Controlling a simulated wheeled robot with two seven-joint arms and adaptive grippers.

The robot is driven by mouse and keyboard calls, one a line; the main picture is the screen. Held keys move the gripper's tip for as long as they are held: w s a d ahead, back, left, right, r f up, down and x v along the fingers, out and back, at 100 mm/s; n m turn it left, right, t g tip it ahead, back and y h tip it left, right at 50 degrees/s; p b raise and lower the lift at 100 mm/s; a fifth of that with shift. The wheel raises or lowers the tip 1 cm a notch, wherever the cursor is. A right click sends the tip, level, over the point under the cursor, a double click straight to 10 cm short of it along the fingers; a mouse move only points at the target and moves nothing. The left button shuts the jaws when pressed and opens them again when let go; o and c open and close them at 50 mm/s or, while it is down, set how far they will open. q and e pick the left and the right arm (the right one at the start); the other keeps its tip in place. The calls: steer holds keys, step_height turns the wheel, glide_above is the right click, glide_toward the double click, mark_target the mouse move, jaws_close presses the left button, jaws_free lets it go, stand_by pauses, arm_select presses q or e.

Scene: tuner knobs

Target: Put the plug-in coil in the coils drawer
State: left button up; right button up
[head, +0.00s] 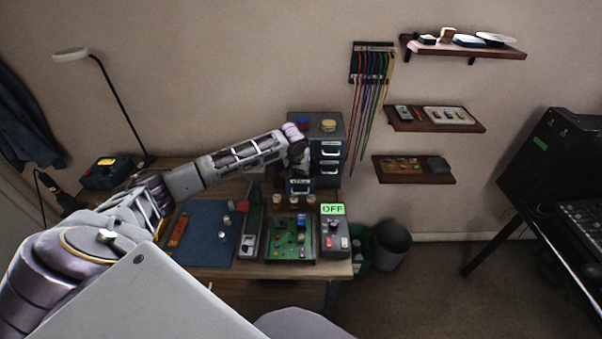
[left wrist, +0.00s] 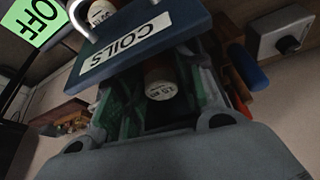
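The plug-in coil (left wrist: 161,84), a brown cylinder with a pale printed end, is between the fingers of my left gripper (left wrist: 163,70) in the left wrist view. The fingers lean in close on both its sides and look shut on it; the fingertips are partly hidden. The coils drawer (left wrist: 138,46) has a blue front with a white COILS label and a pale handle. Its front overlaps the far end of the coil. In the head view the drawer (head: 299,186) stands pulled out, low on the cabinet, under my left gripper (head: 299,165). My right gripper is out of view.
The grey cabinet (head: 329,125) has more drawers beside my wrist. Several coils (head: 294,201) stand in front of the drawer. A green circuit board (head: 290,239), an OFF display box (head: 334,228) and a blue mat (head: 205,245) lie nearer on the workbench.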

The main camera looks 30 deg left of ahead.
arm_select(q)
steer(key=v, duration=1.1)
steer(key=shift+r, duration=0.3)
steer(key=shift+s, duration=0.15)
stand_by(0.9)
